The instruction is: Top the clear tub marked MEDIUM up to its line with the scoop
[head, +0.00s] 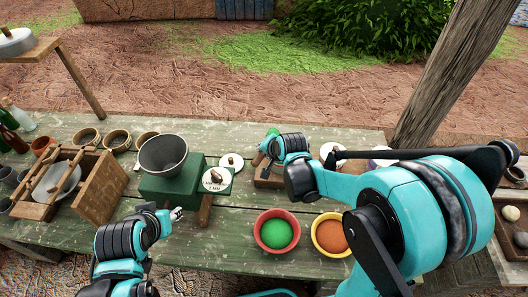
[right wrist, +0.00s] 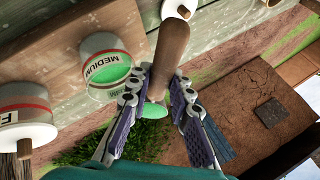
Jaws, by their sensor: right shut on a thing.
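In the right wrist view, my right gripper (right wrist: 160,92) is shut on the brown handle of the scoop (right wrist: 170,50). A rounded green mass (right wrist: 155,110) shows between the fingers at the scoop's end; the scoop's bowl is mostly hidden. The clear tub marked MEDIUM (right wrist: 105,68) is left of the gripper, apart from it, with green material inside and a red stripe on it. Its level against the line is hard to tell. In the head view, my right gripper (head: 270,152) is over the table's middle. My left gripper (head: 177,213) is low on the left, before the green mill; its finger opening is unclear.
A red bowl of green powder (head: 259,245) and a yellow bowl of orange powder (head: 317,248) stand at the table's front. The green mill (head: 160,188) with grey hopper and a wooden box (head: 103,190) stand left. A white-lidded jar (right wrist: 22,118) is beside the tub.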

